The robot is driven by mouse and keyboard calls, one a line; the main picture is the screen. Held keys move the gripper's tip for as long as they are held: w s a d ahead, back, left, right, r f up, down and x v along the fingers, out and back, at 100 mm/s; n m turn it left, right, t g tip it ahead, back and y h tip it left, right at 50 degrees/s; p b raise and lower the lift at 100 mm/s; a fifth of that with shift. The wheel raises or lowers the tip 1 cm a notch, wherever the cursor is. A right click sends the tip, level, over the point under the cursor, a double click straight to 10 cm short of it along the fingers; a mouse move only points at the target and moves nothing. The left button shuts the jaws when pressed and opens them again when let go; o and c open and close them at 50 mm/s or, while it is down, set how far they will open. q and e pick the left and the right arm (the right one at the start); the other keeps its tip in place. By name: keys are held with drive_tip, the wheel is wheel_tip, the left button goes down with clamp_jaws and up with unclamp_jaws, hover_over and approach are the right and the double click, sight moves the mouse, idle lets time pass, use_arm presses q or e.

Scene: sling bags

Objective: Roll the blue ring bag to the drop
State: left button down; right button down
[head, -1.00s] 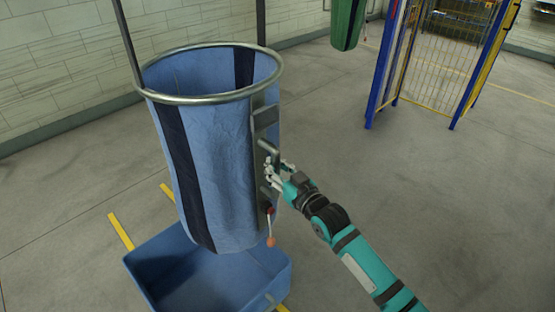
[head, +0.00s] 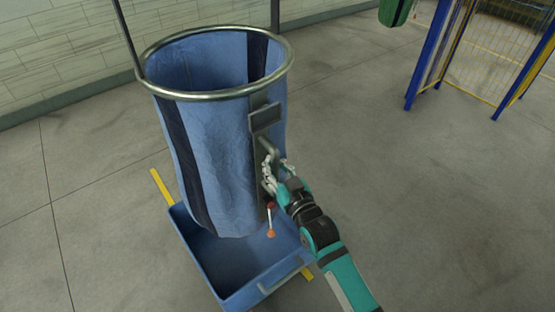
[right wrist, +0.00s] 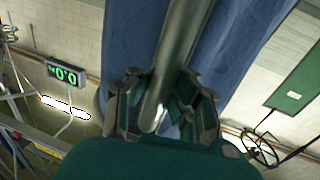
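The blue ring bag (head: 215,145) hangs upright from a metal ring (head: 180,94), with dark vertical stripes and an open top. Its bottom hangs over a blue tray (head: 190,222) on the floor; I cannot tell whether it touches. A grey plate with a bar handle (head: 268,150) is on the bag's right side. My right gripper (head: 270,177) is at this handle. In the right wrist view a grey bar (right wrist: 172,60) runs between the fingers (right wrist: 162,105), which close around it. A small red-ended lever (head: 270,232) hangs below the plate. My left gripper is not in view.
A blue and yellow mesh cage (head: 480,60) stands at the back right, near a green hanging bag (head: 395,10). A green-digit display (right wrist: 67,73) shows in the right wrist view. The floor at right is clear.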

drive_tip(key=shift+d+f, duration=0.15)
drive_tip(key=shift+f, duration=0.3)
drive_tip(key=c, duration=1.7)
unclamp_jaws()
drive_tip(key=shift+s, duration=0.15)
drive_tip(key=shift+c, duration=0.2)
drive_tip(key=o, duration=0.6)
drive_tip(key=shift+s+d+r, duration=0.2)
drive_tip(key=shift+d+r, duration=0.15)
drive_tip(key=shift+r, duration=0.05)
drive_tip(key=shift+w+a, duration=0.15)
drive_tip(key=shift+a, duration=0.1)
drive_tip(key=v, duration=1.2)
